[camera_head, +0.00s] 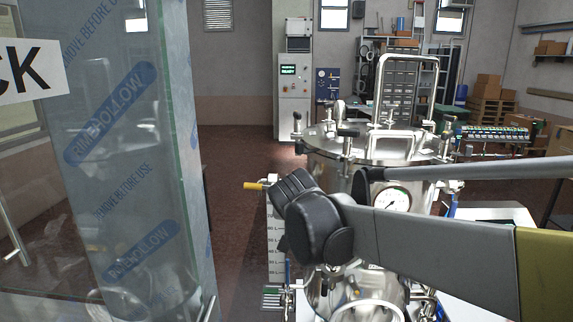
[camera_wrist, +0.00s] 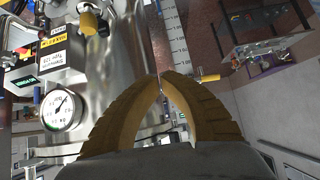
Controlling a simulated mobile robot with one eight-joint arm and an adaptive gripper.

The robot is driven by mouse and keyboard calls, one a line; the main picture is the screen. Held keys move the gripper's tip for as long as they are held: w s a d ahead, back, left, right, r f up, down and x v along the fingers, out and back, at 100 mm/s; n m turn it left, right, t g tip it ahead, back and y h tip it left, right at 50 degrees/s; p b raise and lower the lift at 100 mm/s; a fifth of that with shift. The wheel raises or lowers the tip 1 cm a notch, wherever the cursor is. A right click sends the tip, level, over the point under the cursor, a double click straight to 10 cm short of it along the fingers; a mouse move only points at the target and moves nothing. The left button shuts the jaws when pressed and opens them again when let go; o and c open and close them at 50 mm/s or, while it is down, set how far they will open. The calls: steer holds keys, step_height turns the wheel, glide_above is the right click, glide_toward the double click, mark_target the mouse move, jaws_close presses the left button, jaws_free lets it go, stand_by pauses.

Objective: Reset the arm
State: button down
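In the wrist view, the two ribbed tan fingers of my gripper (camera_wrist: 163,76) lean together and their tips meet. Nothing shows held between them. A steel vessel (camera_wrist: 112,95) with a round pressure gauge (camera_wrist: 62,110) fills the left of that view. In the head view, my arm reaches in from the right, and its black wrist joint is in front of the steel vessel (camera_head: 345,290). My fingers are hidden in the head view. The gauge also shows there (camera_head: 391,200), just above my arm.
A scaled level gauge (camera_head: 276,235) with a yellow-ended handle (camera_head: 254,186) stands close left of my wrist. A film-wrapped glass panel (camera_head: 125,150) stands at left. Clamps and a tall handle (camera_head: 405,60) rise from the vessel lid. Open floor (camera_head: 235,165) lies behind.

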steer(key=s+d+f+g+b, duration=0.2)
steer(key=s+d+f+b, duration=0.6)
steer(key=s+d, duration=0.5)
steer(key=s+d+f+b, duration=0.2)
steer(key=s+f, duration=0.5)
steer(key=s, duration=0.2)
steer(key=s+d+f+n+g+b, duration=0.1)
steer(key=s+d+f+b, duration=0.1)
steer(key=s+f, duration=0.6)
steer(key=shift+s+f+b, duration=0.2)
steer(key=shift+s+b, duration=0.3)
steer(key=shift+b, duration=0.1)
